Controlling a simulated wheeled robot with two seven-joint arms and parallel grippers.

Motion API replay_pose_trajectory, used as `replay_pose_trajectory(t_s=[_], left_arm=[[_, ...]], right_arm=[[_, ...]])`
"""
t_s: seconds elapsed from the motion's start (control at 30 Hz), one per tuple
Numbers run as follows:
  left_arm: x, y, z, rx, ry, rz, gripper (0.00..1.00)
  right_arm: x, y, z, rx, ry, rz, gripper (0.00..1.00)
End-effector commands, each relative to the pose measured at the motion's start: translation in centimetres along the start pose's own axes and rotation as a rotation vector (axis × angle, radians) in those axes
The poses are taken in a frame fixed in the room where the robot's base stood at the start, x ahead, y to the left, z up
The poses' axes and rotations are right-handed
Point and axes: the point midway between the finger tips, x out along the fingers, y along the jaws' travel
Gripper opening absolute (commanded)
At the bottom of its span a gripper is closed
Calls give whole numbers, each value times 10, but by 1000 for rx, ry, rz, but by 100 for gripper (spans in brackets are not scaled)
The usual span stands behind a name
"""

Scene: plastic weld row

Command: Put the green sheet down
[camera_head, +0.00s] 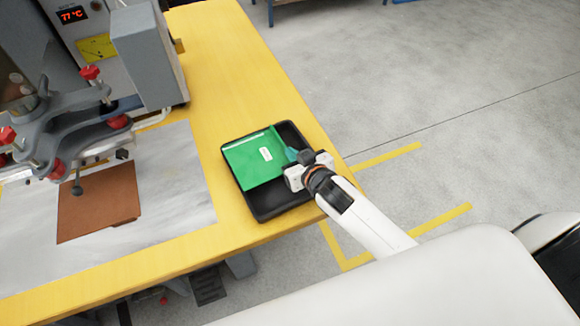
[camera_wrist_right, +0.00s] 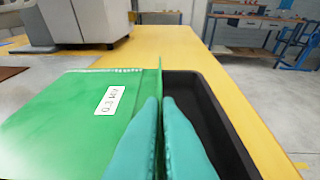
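The green sheet (camera_head: 250,165) has a white label and a raised edge along its right side. It lies over the left part of a black tray (camera_head: 274,210) near the table's right edge. I cannot tell whether it rests on the tray floor or is held just above it. My right gripper (camera_head: 292,160) reaches in from the right. In the right wrist view its teal fingers (camera_wrist_right: 163,105) are shut on the raised edge of the green sheet (camera_wrist_right: 50,120). The tray's dark floor (camera_wrist_right: 205,110) shows bare to the right. My left gripper is not in view.
A brown sheet (camera_head: 95,210) lies on a grey metal plate (camera_head: 180,185) on the yellow table (camera_head: 215,60). A clamp with red knobs (camera_head: 60,120) and a machine with a 77 °C display (camera_head: 72,15) stand at left. Open floor lies right of the table.

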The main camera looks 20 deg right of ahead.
Motion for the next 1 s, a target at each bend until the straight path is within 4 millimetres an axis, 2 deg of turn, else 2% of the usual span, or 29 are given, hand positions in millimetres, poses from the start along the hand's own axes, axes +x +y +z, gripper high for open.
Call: replay_pose_trajectory(t_s=[0.33, 0.57, 0.7, 0.73, 1.0], left_arm=[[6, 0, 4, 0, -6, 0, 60], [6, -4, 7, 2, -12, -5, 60], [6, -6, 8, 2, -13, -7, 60], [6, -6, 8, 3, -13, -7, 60], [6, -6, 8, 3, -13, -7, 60]], right_arm=[[16, 0, -39, -1, 2, -1, 0], [17, 0, -43, -2, 1, -1, 0], [17, 0, -42, -2, 1, -1, 23], [17, 0, -42, -2, 1, -1, 25], [16, 0, -42, -1, 0, -1, 25]])
